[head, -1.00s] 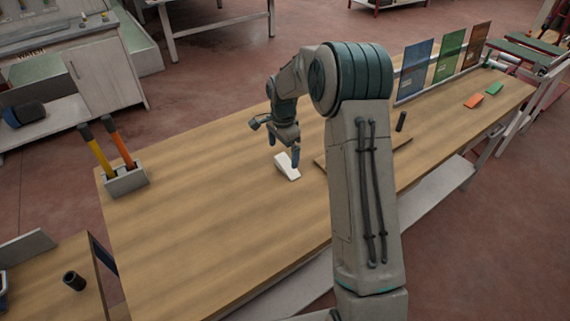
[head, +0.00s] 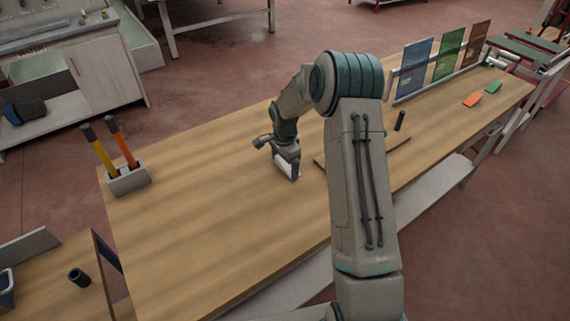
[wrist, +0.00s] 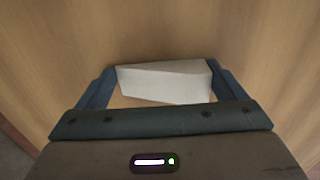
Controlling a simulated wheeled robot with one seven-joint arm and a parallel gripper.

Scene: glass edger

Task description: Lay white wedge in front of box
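The white wedge (head: 291,172) lies on the wooden bench near its middle, partly covered by my gripper in the head view. In the wrist view the wedge (wrist: 165,82) lies lengthwise between my two dark fingers. My gripper (head: 287,171) is down at the wedge, with a finger by each end of it. The fingers (wrist: 165,88) are spread wide, and a sliver of bench shows beside the wedge's left end, so I see no firm grip. A small grey box (head: 128,181) holding a yellow and an orange handled tool stands at the bench's left end.
A flat wooden board (head: 400,142) lies right of my gripper, partly behind my arm, near a dark upright cylinder (head: 400,121). Orange (head: 472,100) and green (head: 493,87) wedges lie far right before coloured panels. Bench between wedge and grey box is clear.

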